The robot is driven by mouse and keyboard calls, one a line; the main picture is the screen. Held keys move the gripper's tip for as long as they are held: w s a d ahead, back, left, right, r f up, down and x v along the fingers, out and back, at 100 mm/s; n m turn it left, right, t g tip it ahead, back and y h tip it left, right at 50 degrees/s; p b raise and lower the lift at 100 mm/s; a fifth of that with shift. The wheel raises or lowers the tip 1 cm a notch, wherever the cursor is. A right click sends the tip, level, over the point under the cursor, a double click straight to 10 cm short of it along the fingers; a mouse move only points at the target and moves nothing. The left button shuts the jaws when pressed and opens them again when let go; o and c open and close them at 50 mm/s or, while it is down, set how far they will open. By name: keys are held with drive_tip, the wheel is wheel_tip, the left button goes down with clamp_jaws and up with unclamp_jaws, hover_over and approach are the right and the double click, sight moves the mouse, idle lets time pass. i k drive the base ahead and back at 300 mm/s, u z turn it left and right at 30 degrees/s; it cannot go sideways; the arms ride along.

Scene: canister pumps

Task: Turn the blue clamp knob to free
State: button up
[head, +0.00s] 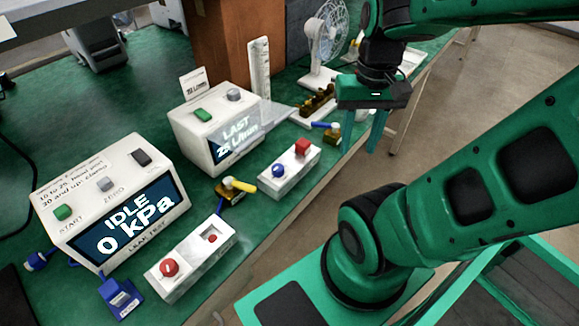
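The blue clamp knob (279,170) sits at the near-left end of a white block fixture (291,181). I cannot read the knob's setting from here. My gripper (367,143) hangs with its green fingers pointing down, to the right of the fixture and apart from the knob. The fingers look spread and I see nothing between them.
A second white fixture (190,261) with a red knob (169,267) stands nearer. The leak tester (112,205) reads IDLE 0 kPa. A flow meter box (211,132) stands behind the blue-knob fixture. Small pumps (233,190) and a fan (325,35) are also on the green bench.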

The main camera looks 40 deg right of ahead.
sight(277, 169)
drive_tip(key=k, duration=1)
drive_tip(key=z, duration=1.25)
drive_tip(key=k, duration=0.3)
drive_tip(key=u, duration=0.15)
drive_tip(key=i, duration=0.45)
